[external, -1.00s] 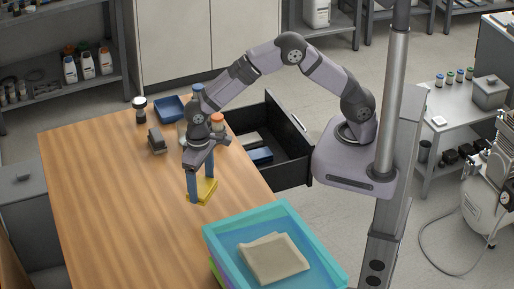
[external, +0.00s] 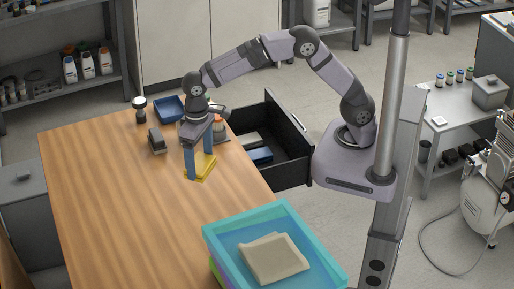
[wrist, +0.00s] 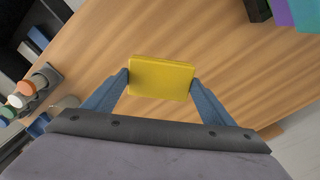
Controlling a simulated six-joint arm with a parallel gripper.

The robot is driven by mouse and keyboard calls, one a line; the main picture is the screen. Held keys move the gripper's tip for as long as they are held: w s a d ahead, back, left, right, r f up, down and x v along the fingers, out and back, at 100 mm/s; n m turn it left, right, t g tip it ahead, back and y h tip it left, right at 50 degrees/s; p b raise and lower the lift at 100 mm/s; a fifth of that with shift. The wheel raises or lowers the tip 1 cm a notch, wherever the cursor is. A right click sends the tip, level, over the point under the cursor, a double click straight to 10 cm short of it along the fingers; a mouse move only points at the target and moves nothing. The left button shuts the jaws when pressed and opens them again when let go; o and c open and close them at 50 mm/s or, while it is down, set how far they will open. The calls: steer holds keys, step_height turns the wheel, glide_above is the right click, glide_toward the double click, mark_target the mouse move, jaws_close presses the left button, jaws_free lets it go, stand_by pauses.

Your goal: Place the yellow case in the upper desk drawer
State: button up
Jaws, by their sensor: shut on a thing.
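The yellow case (external: 203,168) is between the two blue fingers of my gripper (external: 199,165), over the wooden desk. In the wrist view the yellow case (wrist: 161,78) spans the gap between both fingertips, so my gripper (wrist: 160,82) is shut on it. I cannot tell whether the case touches the desk top or hangs just above it. The black desk drawer (external: 291,128) is pulled open to the right of the gripper. It also shows at the upper left of the wrist view (wrist: 12,42).
In the drawer lie a blue item (external: 260,156) and a beige item (external: 247,138). A blue tray (external: 167,110), a dark block (external: 156,141) and bottles stand at the desk's back. A teal bin (external: 225,254) holding a beige cloth (external: 274,258) is at the front right. The desk's left side is clear.

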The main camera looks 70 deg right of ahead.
steer(key=w+d+m+b, duration=0.2)
steer(key=d+b, duration=0.3)
steer(key=d, duration=0.7)
steer(key=w+d+m+b, duration=0.3)
steer(key=d+b, duration=0.1)
steer(key=d, duration=0.7)
steer(key=s+d+m+b, duration=0.2)
steer(key=s+d+b, duration=0.2)
steer(key=d, duration=0.6)
steer(key=s+d+m+b, duration=0.2)
steer(key=s+d+b, duration=0.25)
steer(key=d, duration=0.45)
steer(key=shift+a+f+p, duration=0.1)
steer(key=shift+f+p, duration=0.65)
steer(key=shift+f, duration=17.25)
steer(key=shift+f, duration=0.1)
